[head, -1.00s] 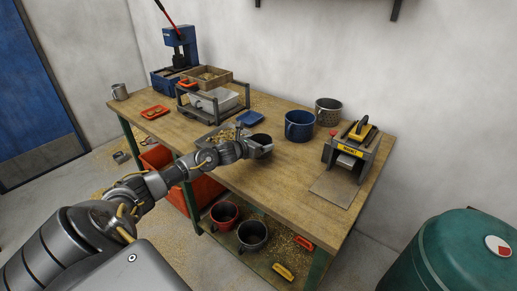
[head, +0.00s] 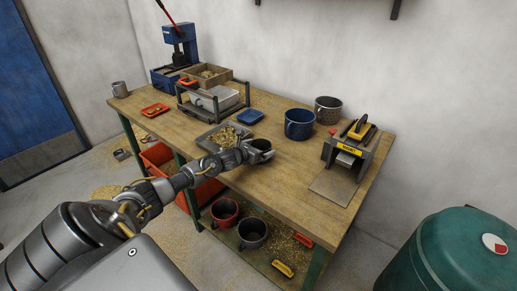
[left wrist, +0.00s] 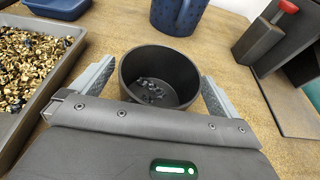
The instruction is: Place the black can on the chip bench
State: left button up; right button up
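The black can (left wrist: 160,78) is upright, with dark bits inside, between the fingers of my left gripper (left wrist: 158,88) in the left wrist view. The fingers press on its two sides. In the head view the black can (head: 261,144) and my left gripper (head: 259,151) are at the front middle of the wooden chip bench (head: 285,180). I cannot tell whether the can's base touches the bench top. My right gripper is not in view.
A grey tray of brass chips (head: 222,137) lies close left of the can. A blue tray (head: 250,117), a blue mug (head: 299,124) and a speckled grey mug (head: 328,110) stand behind. A yellow-labelled machine (head: 350,148) is at right. Bare bench lies between.

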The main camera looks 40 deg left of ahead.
pick_arm(q)
jog(key=shift+r+p, duration=0.3)
jog(key=shift+s+f, duration=0.1)
jog(key=shift+s, duration=0.25)
jog(key=b+v, duration=0.2)
jog(key=v, duration=0.8)
jog(key=shift+s+r, duration=0.3)
jog(key=shift+s, duration=0.3)
